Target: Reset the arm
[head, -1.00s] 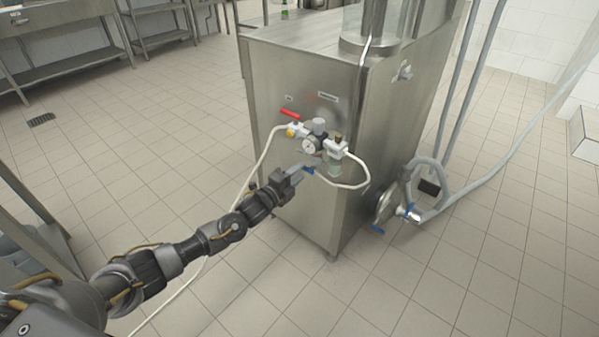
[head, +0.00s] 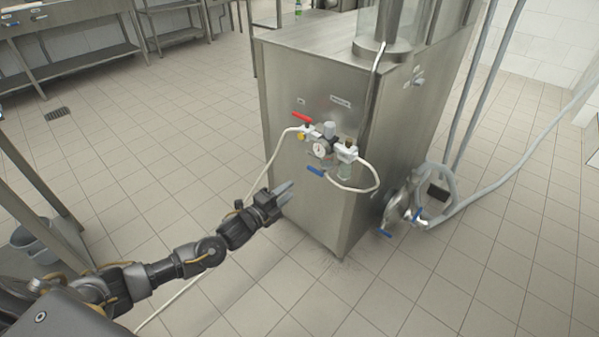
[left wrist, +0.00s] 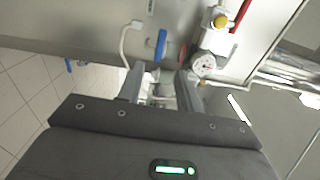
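My left arm reaches in from the lower left in the head view. Its gripper (head: 286,193) is in front of the steel machine (head: 300,85), left of and below the valve assembly (head: 322,147), and apart from it. The two fingers show a gap between them, with nothing held. In the left wrist view the gripper (left wrist: 165,88) also has its fingers apart. The blue lever (head: 316,171) and red handle (head: 302,117) are on the machine's front; the blue lever also shows in the left wrist view (left wrist: 161,45). My right gripper is out of view.
A pale hose (head: 268,166) runs from the valves down to the floor behind my arm. Grey pipes (head: 478,110) and a blue-handled valve (head: 398,207) are on the machine's right side. A steel table (head: 40,190) stands at the left. Tiled floor between is clear.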

